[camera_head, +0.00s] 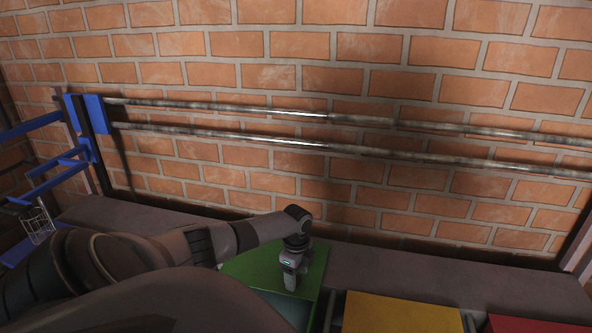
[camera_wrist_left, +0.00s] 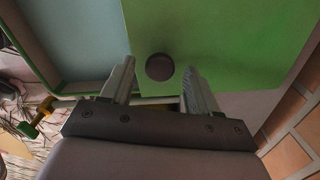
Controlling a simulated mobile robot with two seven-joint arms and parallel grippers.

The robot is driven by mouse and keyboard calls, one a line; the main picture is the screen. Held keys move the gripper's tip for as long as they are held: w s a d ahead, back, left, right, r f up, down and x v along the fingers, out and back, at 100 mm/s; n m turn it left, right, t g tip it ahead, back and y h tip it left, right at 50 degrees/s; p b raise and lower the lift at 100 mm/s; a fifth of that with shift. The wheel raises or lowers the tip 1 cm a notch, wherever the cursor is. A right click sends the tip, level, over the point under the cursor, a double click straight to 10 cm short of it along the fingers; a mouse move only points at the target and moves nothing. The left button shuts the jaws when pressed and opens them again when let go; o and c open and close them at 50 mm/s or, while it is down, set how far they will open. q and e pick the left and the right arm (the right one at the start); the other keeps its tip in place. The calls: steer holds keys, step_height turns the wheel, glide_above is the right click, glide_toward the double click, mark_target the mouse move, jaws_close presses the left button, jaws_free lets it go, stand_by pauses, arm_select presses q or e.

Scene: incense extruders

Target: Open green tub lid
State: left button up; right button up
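The green tub (camera_head: 312,309) stands below the brick wall. Its flat green lid (camera_head: 248,267) covers part of it, and a pale blue-green inside shows beside the lid. In the left wrist view the lid (camera_wrist_left: 225,35) carries a dark round knob (camera_wrist_left: 160,67), and the pale inside (camera_wrist_left: 75,35) is at the left. My left gripper (camera_head: 291,285) points down over the lid. Its two fingers (camera_wrist_left: 160,78) are apart, one on each side of the knob, with gaps visible between. The knob is hidden behind the gripper in the head view. My right gripper is not in view.
A yellow tub (camera_head: 400,313) and a red one (camera_head: 535,325) stand to the right of the green one. A grey ledge (camera_head: 430,280) runs behind them. Two metal rails (camera_head: 350,148) cross the brick wall. A blue frame (camera_head: 85,115) is at the left.

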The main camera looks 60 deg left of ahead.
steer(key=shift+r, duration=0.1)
arm_select(q)
steer(key=shift+r+p, duration=0.3)
steer(key=shift+r, duration=0.1)
step_height(320, 180, up, 5)
steer(key=p, duration=0.3)
steer(key=shift+r, duration=0.65)
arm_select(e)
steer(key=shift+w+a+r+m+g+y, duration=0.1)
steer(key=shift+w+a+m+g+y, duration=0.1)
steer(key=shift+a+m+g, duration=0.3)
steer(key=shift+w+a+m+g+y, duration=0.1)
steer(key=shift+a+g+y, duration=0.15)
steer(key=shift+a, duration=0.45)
